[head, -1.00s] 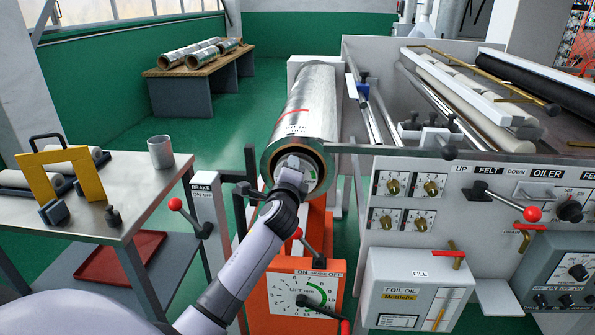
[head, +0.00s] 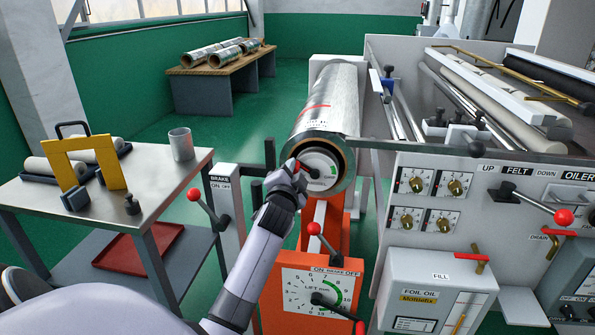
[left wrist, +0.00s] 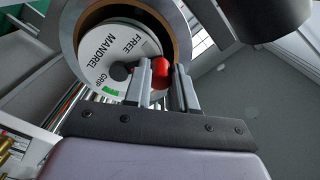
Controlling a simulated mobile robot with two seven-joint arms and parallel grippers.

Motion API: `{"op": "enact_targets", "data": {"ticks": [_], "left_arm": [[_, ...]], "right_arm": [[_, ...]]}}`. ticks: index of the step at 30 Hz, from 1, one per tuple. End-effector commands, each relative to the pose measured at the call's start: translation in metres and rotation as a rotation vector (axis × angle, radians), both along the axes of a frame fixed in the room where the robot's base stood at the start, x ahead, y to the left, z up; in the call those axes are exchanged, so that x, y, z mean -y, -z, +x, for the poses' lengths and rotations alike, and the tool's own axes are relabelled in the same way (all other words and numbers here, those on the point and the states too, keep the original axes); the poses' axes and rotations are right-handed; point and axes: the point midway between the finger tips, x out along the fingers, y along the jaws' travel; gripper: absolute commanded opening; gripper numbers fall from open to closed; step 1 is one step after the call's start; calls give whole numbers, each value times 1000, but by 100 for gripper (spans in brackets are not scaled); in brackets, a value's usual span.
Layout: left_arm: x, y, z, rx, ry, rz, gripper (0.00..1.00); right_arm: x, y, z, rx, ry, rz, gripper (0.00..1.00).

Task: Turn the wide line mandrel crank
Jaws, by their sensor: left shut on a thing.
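The crank with its red knob (head: 292,165) sits on the white round mandrel face (head: 321,168), inside the near end of the big foil roll (head: 322,110). The knob is at the left of the face in the head view. My left gripper (left wrist: 163,72) has its fingers on both sides of the red knob and is shut on it. In the left wrist view, the face (left wrist: 110,55) reads FREE, MANDREL and GRIP, with a green mark by GRIP. The black hub (left wrist: 121,72) is beside the knob. The hand hides part of the crank. My right gripper is not in view.
Below the roll is an orange stand (head: 325,295) with a lift dial and red-knobbed levers. A brake lever post (head: 229,215) stands left of it. A steel table (head: 45,190) is farther left. The grey machine panel (head: 500,205) is close on the right.

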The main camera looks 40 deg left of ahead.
Motion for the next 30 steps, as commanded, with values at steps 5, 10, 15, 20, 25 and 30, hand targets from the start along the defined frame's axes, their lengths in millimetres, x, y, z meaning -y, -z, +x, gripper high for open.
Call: {"op": "enact_targets", "data": {"ticks": [5, 10, 15, 20, 25, 30], "left_arm": [[-4, 12, -3, 71, -4, -130, 0], [-6, 18, -4, 129, -4, -227, 0], [-6, 21, -4, 172, -3, -293, 0], [-6, 24, -4, 192, -3, -329, 0], [-6, 25, -4, 202, -2, -347, 0], [-6, 26, -4, 202, -2, -349, 0]], "right_arm": [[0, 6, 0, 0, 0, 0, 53], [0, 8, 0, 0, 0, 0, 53], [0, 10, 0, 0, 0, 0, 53], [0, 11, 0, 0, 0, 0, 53], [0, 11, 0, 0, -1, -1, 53], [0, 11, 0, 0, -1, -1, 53]]}}
